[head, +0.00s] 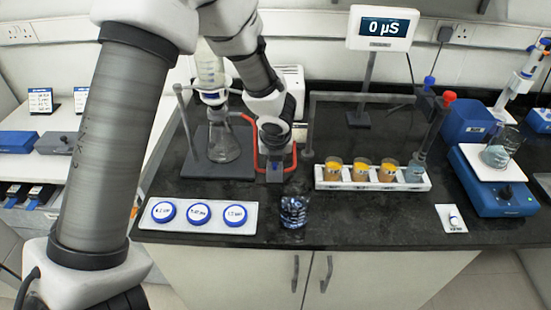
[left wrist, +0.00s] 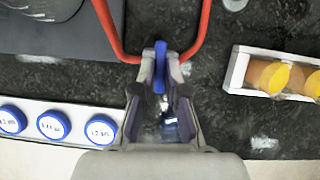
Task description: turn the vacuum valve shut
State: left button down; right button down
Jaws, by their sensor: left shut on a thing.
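The vacuum valve's blue handle (left wrist: 160,66) shows in the left wrist view, between my left gripper's fingertips (left wrist: 161,85). The gripper is shut on it. The handle points up and down in that view, across the line of the red tubing (left wrist: 119,43) that meets the valve from both sides. The valve body is mostly hidden by the fingers. In the head view my left gripper (head: 275,170) reaches down to the bench front of centre and covers most of the valve, with the red tubing (head: 262,163) around it. My right gripper is not in view.
A filter flask (head: 223,145) on a dark stand base (head: 205,168) is left of the gripper. A white plate with blue-lidded discs (head: 200,228) lies in front left, a glass beaker (head: 293,211) in front. A white rack (head: 345,184) with several cups stands right.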

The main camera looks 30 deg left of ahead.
pick_arm(q)
jog(key=shift+m+h, duration=0.3)
jog(key=shift+m, duration=0.2)
jog(key=c, duration=1.2)
grip_release()
jog(key=v, duration=1.2)
